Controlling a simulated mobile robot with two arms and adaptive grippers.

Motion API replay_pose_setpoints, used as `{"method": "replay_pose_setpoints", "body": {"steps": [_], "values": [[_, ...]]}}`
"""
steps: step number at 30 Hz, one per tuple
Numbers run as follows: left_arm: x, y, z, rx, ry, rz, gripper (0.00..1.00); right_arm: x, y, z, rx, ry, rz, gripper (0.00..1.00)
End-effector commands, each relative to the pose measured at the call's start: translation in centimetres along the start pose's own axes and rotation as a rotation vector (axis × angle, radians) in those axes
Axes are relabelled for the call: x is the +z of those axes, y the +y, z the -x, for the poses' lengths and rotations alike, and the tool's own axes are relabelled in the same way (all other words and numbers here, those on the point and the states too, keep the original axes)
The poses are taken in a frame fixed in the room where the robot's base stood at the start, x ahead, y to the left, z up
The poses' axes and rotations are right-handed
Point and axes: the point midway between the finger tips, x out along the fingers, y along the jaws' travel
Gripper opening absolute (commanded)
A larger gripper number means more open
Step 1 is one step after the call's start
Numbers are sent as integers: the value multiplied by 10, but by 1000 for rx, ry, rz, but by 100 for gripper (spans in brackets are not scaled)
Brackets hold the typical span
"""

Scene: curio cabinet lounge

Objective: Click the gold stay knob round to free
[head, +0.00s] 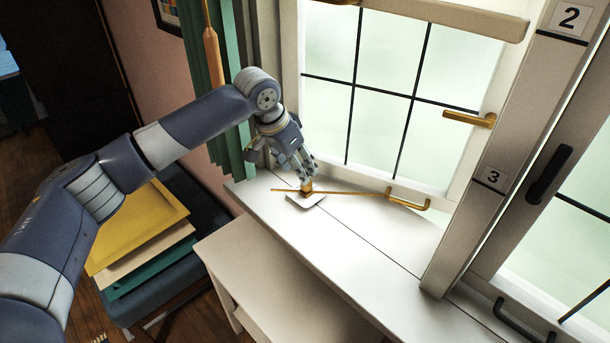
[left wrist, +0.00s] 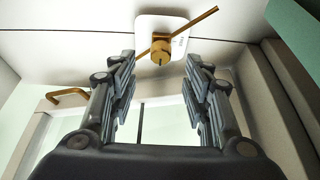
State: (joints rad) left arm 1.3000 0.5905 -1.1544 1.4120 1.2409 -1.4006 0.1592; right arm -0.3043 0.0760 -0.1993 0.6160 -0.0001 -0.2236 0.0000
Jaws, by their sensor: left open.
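The gold stay knob (head: 306,187) sits on a white plate (head: 303,201) on the window sill. A thin gold stay bar (head: 350,192) runs across at the knob towards the window. My left gripper (head: 305,178) is open, pointing down right above the knob. In the left wrist view the knob shows between the two fingertips (left wrist: 160,58), with a gap each side; I cannot tell whether the tips reach its depth. My right gripper is out of view.
The window with black glazing bars has a gold handle (head: 470,119). A post with labels 2 and 3 (head: 495,178) stands to the right. A green curtain (head: 205,70) hangs behind my left arm.

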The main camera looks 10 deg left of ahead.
Motion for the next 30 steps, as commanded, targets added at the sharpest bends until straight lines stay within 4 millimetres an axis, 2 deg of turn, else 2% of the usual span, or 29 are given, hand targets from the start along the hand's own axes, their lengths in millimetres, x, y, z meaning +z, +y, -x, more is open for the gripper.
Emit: {"method": "replay_pose_setpoints", "body": {"steps": [1, 4, 9, 15, 22, 27, 28, 30], "values": [[0, 1, -10, 0, -3, -1, 45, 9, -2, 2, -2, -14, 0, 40], [0, 0, -29, 0, -2, 0, 45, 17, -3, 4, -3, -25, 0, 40], [0, 0, -51, 0, 0, -1, 45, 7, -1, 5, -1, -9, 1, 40], [0, 0, -62, -1, 1, -2, 45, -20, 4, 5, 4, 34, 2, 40], [0, 0, -62, -1, 1, -2, 45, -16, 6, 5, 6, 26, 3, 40], [0, 0, -62, -1, 1, -2, 6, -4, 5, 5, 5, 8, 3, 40], [0, 0, -62, -1, 1, -2, 2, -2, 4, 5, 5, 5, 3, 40], [0, 0, -62, -1, 1, -2, 2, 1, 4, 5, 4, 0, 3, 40]]}}
